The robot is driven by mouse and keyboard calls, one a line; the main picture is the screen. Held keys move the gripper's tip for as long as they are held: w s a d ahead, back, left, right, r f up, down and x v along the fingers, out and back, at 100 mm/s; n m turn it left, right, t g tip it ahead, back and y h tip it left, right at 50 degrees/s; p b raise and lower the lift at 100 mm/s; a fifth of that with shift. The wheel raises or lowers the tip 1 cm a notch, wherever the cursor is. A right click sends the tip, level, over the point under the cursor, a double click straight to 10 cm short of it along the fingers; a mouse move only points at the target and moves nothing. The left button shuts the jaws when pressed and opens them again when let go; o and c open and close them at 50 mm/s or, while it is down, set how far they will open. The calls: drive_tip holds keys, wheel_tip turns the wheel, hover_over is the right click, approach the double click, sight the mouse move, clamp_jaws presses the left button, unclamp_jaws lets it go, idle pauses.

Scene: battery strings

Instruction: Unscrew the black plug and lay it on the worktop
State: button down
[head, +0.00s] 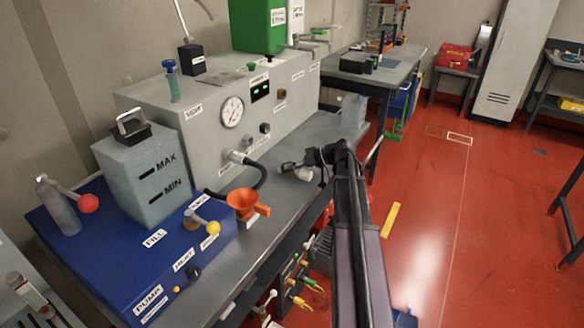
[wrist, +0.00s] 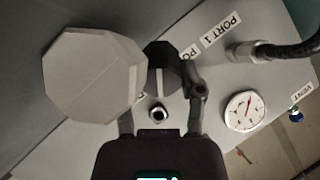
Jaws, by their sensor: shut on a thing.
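In the wrist view, my gripper (wrist: 160,80) is shut on the black plug (wrist: 162,68), with the right finger against its side. A large pale grey eight-sided piece (wrist: 95,75) lies beside the plug and covers the left fingertip. I cannot tell whether it is joined to the plug. Behind the jaws is the grey panel with a small dark round fitting (wrist: 158,114). In the head view, my gripper (head: 312,160) is above the worktop (head: 262,215), in front of the grey cabinet. The plug is too small to make out there.
A dial gauge (head: 232,112) and a black hose (head: 260,176) are on the cabinet front. An orange funnel (head: 243,203) stands left of my gripper beside the blue pump unit (head: 95,240). A clear container (head: 353,110) stands at the worktop's far end.

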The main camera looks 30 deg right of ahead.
drive_tip(key=shift+f+b, duration=0.3)
drive_tip(key=shift+f, duration=0.05)
idle(0.4)
drive_tip(key=shift+c, duration=0.6)
unclamp_jaws()
drive_tip(key=shift+r, duration=0.2)
